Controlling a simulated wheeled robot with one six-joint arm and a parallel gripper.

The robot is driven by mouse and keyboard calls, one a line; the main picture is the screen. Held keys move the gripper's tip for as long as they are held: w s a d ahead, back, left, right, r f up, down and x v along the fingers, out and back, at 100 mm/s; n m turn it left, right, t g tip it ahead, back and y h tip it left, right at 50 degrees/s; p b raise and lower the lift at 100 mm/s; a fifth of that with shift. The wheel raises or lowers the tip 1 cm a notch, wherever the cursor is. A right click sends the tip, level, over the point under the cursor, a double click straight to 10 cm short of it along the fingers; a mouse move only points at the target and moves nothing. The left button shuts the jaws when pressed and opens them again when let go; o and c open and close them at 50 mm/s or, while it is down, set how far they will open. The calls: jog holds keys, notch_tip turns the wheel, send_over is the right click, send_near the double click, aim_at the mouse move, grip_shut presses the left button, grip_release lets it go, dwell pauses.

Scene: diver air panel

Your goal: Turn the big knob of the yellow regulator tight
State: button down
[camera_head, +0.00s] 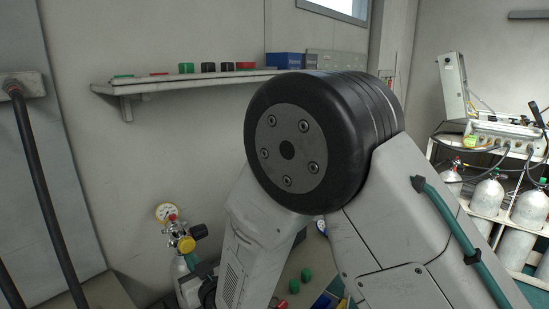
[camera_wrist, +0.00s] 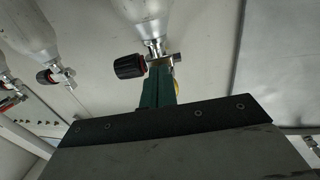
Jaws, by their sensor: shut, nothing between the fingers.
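In the head view the yellow regulator (camera_head: 186,244) sits at the top of a pale cylinder at the lower left. A round dial gauge (camera_head: 166,212) stands above it, and a black knob (camera_head: 199,231) sticks out at its right. In the wrist view my gripper (camera_wrist: 158,86) shows green fingers, shut and empty. Just past the fingertips is a metal cylinder valve (camera_wrist: 156,50) with a black, red-ringed knob (camera_wrist: 130,66) to the left. A sliver of yellow shows beside the fingers; I cannot tell whether it is the regulator.
A wall shelf (camera_head: 130,86) holds coloured caps and a blue box (camera_head: 284,60). Grey cylinders (camera_head: 487,195) stand in a rack at the right, below a panel with hoses. Green and red small parts lie low in the middle. In the wrist view more cylinders (camera_wrist: 30,30) are at the left.

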jog(key=v, duration=0.6)
dwell(0.3)
notch_tip(320, 180, down, 8)
jog(key=s+d+g+h, duration=0.1)
jog(key=s+g+h, duration=0.1)
jog(key=g+h, duration=0.15)
jog(key=s+d+g+h, duration=0.3)
jog(key=d+g, duration=0.2)
jog(key=d, duration=0.2)
jog(key=s+d+r+m+g+h, duration=0.1)
jog(key=s+d+r+m, duration=0.1)
jog(key=s+d+r, duration=0.4)
jog(key=s+d+r+m+g+h, duration=0.1)
jog(key=s+d+r, duration=0.5)
jog(key=d, duration=1.1)
jog(key=s+d+r+m+g+h, duration=0.2)
jog(key=s+d+r+m, duration=0.3)
jog(key=d+r, duration=0.7)
jog(key=shift+s+d+r+h, duration=0.2)
jog(key=shift+s+r+h, duration=0.25)
jog(key=shift+s, duration=0.45)
